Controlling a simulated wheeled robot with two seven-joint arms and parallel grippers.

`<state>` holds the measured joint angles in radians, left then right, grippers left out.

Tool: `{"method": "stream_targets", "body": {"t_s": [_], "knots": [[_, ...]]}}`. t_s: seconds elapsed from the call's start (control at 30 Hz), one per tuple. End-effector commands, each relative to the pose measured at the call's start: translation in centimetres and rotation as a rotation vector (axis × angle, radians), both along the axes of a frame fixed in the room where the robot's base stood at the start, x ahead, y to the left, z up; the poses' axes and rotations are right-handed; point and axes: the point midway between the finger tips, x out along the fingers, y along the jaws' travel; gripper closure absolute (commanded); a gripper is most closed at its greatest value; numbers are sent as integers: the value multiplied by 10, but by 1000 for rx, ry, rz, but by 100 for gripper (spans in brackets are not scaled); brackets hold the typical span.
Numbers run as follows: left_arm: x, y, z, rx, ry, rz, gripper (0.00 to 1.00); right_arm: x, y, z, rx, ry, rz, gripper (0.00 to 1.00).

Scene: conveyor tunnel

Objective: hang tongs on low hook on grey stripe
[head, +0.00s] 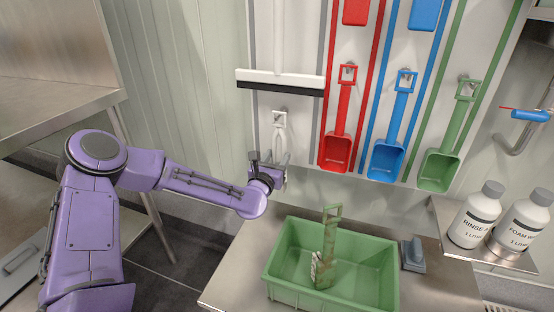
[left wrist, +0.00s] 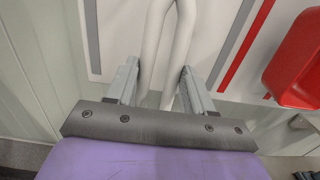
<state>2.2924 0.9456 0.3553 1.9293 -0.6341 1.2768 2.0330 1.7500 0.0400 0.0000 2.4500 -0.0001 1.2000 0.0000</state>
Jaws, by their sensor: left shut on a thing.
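The white tongs (head: 279,138) are upright against the wall board, below the white squeegee, on the panel edged with grey stripes (head: 253,133). Their square top loop is at the low hook's place; I cannot tell whether the loop is around the hook or only in front of it. My left gripper (head: 272,168) is shut on the lower part of the tongs. In the left wrist view the two white legs of the tongs (left wrist: 165,45) run up between the fingers (left wrist: 158,88), and their top is out of frame. My right gripper is not in view.
A white squeegee (head: 280,82) hangs just above the tongs. Red (head: 338,150), blue (head: 386,160) and green (head: 440,168) scoops hang to the right. A green bin (head: 285,265) holding a green-handled tool (head: 328,245) stands on the steel table below, beside a grey-blue brush (head: 412,256).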

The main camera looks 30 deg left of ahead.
Motion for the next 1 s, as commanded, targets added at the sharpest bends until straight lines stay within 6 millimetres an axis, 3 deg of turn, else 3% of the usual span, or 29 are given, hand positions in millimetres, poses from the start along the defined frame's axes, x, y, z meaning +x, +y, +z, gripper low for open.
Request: {"method": "stream_targets", "body": {"t_s": [0.27,0.3,0.4,0.73,1.0], "knots": [[0,0,-3,0,0,0,100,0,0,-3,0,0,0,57],[0,0,-3,0,0,0,45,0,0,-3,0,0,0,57],[0,0,-3,0,0,0,18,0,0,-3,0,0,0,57],[-5,-1,-3,-1,1,-1,18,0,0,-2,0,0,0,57],[-63,-14,-4,-5,1,0,18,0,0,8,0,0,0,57]]}}
